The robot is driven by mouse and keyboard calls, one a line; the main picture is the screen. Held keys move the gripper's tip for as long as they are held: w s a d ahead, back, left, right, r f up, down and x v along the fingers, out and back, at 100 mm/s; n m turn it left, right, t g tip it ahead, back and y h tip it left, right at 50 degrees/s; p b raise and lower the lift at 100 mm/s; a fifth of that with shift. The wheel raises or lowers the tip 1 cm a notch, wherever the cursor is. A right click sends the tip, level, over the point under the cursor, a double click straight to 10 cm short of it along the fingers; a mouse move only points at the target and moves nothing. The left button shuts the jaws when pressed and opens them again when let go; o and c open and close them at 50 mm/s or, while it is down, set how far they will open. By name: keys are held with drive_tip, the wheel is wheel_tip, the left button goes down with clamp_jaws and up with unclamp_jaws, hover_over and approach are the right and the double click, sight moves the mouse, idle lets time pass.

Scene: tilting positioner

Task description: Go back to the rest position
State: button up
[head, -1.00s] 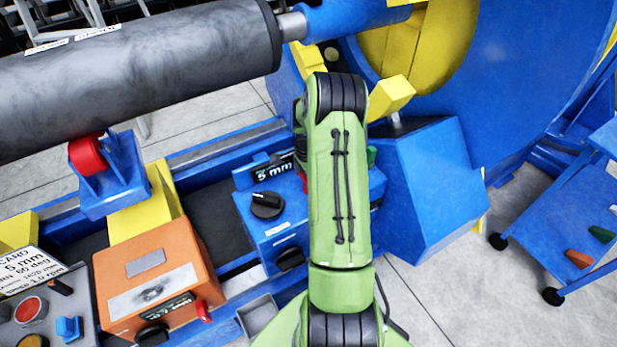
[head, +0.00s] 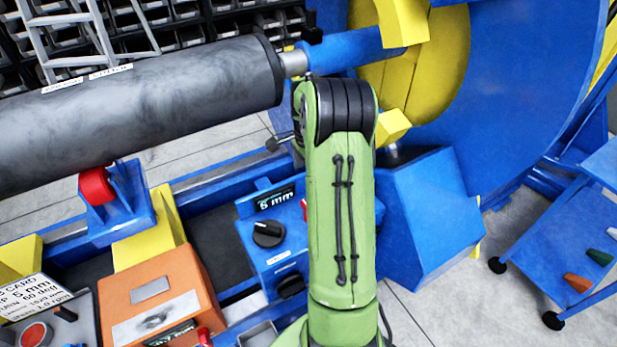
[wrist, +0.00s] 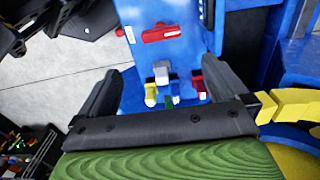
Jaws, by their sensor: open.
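My green arm stands upright in the middle of the head view, with its dark joint near the end of the large grey cylinder (head: 140,115). My gripper's fingers are hidden behind the arm there. In the wrist view my gripper (wrist: 160,70) is open, its two dark fingers wide apart with nothing between them. Beyond the fingers lies a blue surface (wrist: 185,55) with a red handle-like piece (wrist: 161,34) and several small coloured pieces (wrist: 165,85). I cannot tell whether the fingers touch anything.
A blue control box (head: 285,250) with a black dial stands left of my arm, and an orange box (head: 160,290) at lower left. A red roller (head: 96,186) sits under the cylinder. A blue cart (head: 560,240) stands on open floor at right. Shelves of bins (head: 180,35) are behind.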

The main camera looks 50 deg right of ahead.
idle(0.4)
drive_tip(key=s+a+r+n+t+h+p, duration=0.2)
drive_tip(key=a+r+n, duration=0.7)
drive_tip(key=a+r, duration=0.7)
drive_tip(key=s+a+r+n+t+y+p, duration=0.1)
drive_tip(key=s+a+r+n+t, duration=0.1)
drive_tip(key=s+a+n, duration=0.4)
drive_tip(key=s+a+r+n+t+p, duration=0.1)
drive_tip(key=s+a+r+n, duration=0.1)
drive_tip(key=s+a+n, duration=0.4)
drive_tip(key=s+a, duration=0.1)
drive_tip(key=s, duration=0.2)
drive_tip(key=shift+a+r+n+t+y+p, duration=0.25)
drive_tip(key=shift+r+n+t+y+p, duration=0.05)
drive_tip(key=shift+r+t+y+p, duration=0.1)
drive_tip(key=shift+s, duration=0.1)
